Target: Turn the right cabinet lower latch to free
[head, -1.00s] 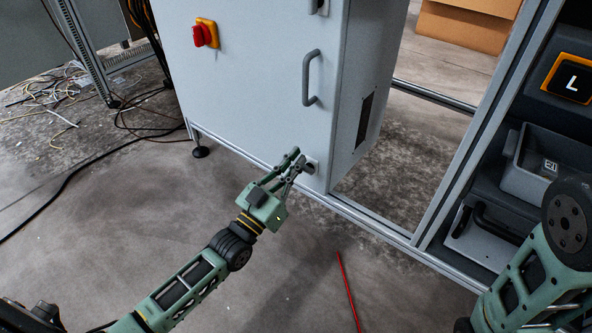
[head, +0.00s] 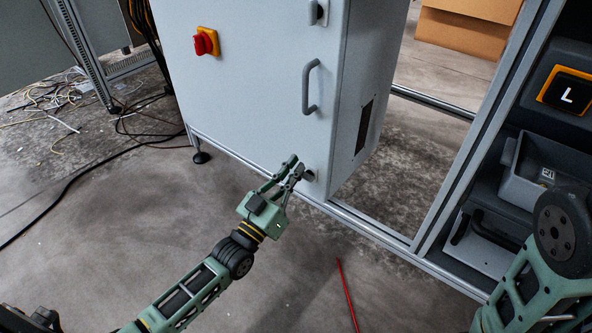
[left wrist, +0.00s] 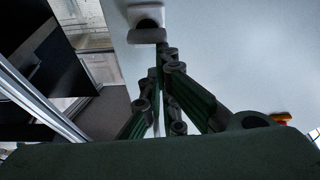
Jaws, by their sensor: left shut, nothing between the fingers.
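The right cabinet (head: 255,90) is a light grey box with its door shut. Its lower latch (head: 309,175) is a small pale fitting at the door's bottom right corner, partly hidden behind my fingers. In the left wrist view the latch (left wrist: 147,17) shows as a pale rounded plate with a dark centre and a short bar. My left gripper (head: 296,166) is shut and empty, with its fingertips close to the latch; I cannot tell whether they touch it. It also shows in the left wrist view (left wrist: 163,58). My right gripper is out of view.
A door handle (head: 312,88), an upper latch (head: 317,12) and a red-yellow switch (head: 206,42) sit on the cabinet. A metal frame rail (head: 372,225) runs below. Cables lie on the floor at left, a red rod (head: 346,292) in front.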

